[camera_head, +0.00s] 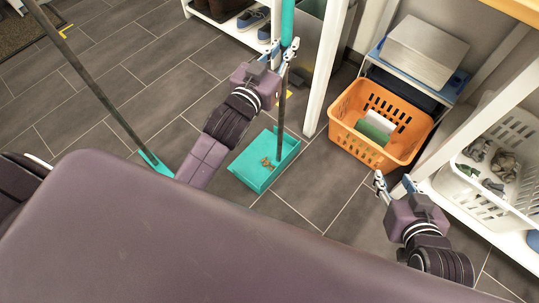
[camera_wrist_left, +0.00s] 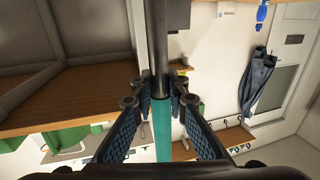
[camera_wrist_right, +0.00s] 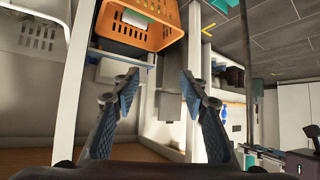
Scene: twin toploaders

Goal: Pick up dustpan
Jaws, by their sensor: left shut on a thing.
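The dustpan (camera_head: 262,172) is teal, with a long dark handle that turns teal near its top. Its pan is at the middle of the head view and holds a small brown clump. I cannot tell whether the pan touches the floor. My left gripper (camera_head: 286,52) is shut on the upper handle; the left wrist view shows the handle (camera_wrist_left: 161,125) between its fingers (camera_wrist_left: 160,95). My right gripper (camera_head: 394,184) is open and empty, beside the orange basket; its parted fingers (camera_wrist_right: 158,85) show in the right wrist view.
An orange basket (camera_head: 345,128) stands right of the dustpan. A white basket (camera_head: 520,125) with clothes is at the far right, near white shelf posts (camera_head: 328,60). A teal-ended broom (camera_head: 152,160) with a dark pole stands at left. Tiled floor (camera_head: 130,75) is open at the upper left.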

